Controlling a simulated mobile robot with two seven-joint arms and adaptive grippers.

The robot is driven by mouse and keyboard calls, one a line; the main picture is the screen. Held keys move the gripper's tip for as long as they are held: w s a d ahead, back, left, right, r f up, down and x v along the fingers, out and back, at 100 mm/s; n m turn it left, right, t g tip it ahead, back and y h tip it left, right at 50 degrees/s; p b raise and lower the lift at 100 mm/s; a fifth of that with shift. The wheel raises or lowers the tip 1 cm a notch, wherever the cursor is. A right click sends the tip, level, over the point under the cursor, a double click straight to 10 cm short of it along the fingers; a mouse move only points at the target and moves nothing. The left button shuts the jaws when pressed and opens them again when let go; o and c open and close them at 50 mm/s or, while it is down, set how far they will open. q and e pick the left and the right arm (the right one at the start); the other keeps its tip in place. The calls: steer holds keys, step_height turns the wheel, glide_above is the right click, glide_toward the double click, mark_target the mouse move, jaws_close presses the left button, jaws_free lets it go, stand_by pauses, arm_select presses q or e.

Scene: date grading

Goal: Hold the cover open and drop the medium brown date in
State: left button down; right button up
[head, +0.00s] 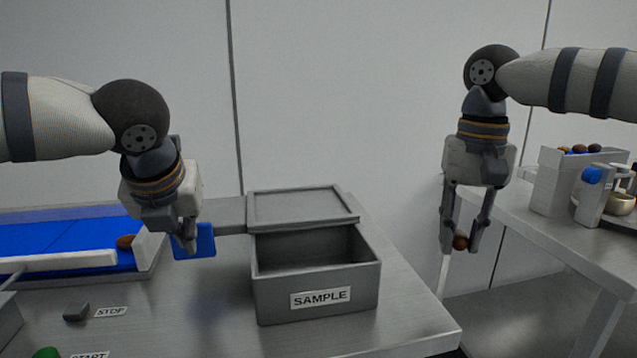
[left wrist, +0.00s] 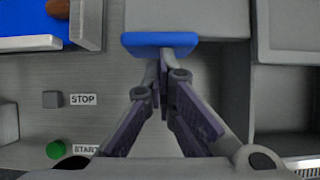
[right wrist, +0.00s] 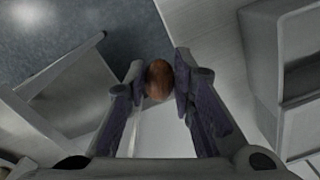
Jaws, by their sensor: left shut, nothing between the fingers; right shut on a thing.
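The grey SAMPLE box (head: 318,298) stands on the steel table with its front part open. Its grey cover (head: 303,206) is slid back, lying flat over the rear. A blue handle (head: 200,241) sits at the left end of the cover's side arm; it also shows in the left wrist view (left wrist: 160,40). My left gripper (head: 188,250) is shut and empty, its fingertips against or right beside the blue handle. My right gripper (head: 459,248) is shut on the brown date (head: 460,242), held in the air right of the box. The date shows between the fingertips in the right wrist view (right wrist: 159,80).
A blue conveyor (head: 60,238) with another brown date (head: 125,241) at its end lies at the left. STOP (head: 76,312) and START (head: 46,353) buttons are at the front left. A second table at the right bears a grey holder (head: 560,185) with several dates and a small bowl (head: 618,204).

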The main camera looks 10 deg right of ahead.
steer(key=w+a+r, duration=0.2)
steer(key=a+r, duration=0.2)
steer(key=a, duration=0.7)
steer(key=w+a+r, duration=0.3)
steer(key=a+r, duration=0.2)
steer(key=a, duration=0.5)
step_height(320, 180, down, 7)
steer(key=shift+f, duration=0.15)
steer(key=shift+a, duration=0.1)
steer(key=o, duration=1.4)
steer(key=shift+c, duration=0.2)
step_height(320, 180, up, 8)
